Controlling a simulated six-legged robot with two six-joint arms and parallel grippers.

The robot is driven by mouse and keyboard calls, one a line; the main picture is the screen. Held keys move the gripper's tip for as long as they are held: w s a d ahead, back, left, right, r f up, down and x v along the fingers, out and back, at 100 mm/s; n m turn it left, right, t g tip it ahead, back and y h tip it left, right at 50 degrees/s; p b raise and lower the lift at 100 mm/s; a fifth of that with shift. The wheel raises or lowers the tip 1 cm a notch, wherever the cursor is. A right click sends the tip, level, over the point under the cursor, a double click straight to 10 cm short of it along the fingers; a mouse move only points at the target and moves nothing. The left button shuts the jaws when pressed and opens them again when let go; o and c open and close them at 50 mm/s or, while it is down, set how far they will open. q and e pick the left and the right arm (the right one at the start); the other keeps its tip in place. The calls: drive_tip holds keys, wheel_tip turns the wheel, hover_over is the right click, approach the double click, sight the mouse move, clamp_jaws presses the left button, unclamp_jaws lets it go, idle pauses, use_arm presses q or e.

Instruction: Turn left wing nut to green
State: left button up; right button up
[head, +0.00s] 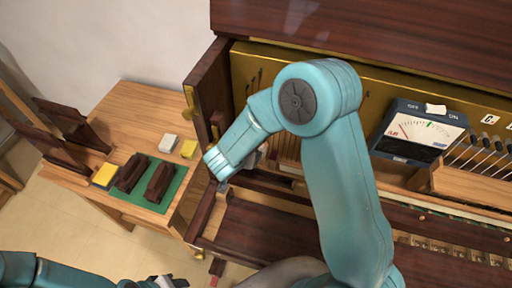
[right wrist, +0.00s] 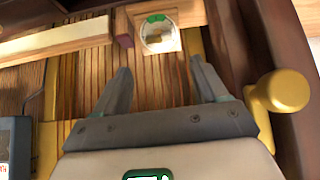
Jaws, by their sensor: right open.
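In the right wrist view, a round pale dial (right wrist: 158,34) with a green mark at its upper edge sits on a light wooden block. A small brownish shape at its middle may be the wing nut; its exact angle is unclear. My right gripper (right wrist: 160,75) is open and empty, its two fingers spread below the dial and apart from it. In the head view my right arm covers the dial area, and the right gripper (head: 245,165) is partly hidden at the piano's left end. My left gripper (head: 172,282) is at the bottom edge, partly cut off.
A yellow knob (right wrist: 285,90) stands close right of my right gripper. A meter box (head: 418,130) with an off/on switch sits on the piano at right. A wooden side table (head: 135,98) at left holds dark blocks on a green mat (head: 172,193).

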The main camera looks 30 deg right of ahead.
drive_tip(key=b+x, duration=0.4)
drive_tip(key=x, duration=0.1)
drive_tip(key=shift+s+d+f, duration=0.1)
drive_tip(key=shift+s+f, duration=0.05)
drive_tip(key=shift+f, duration=0.1)
idle(0.4)
drive_tip(key=shift+w+d+f, duration=0.15)
drive_tip(key=shift+w+f, duration=0.1)
drive_tip(key=shift+f, duration=0.05)
drive_tip(key=shift+d+f+b, duration=0.1)
drive_tip(key=shift+b, duration=0.2)
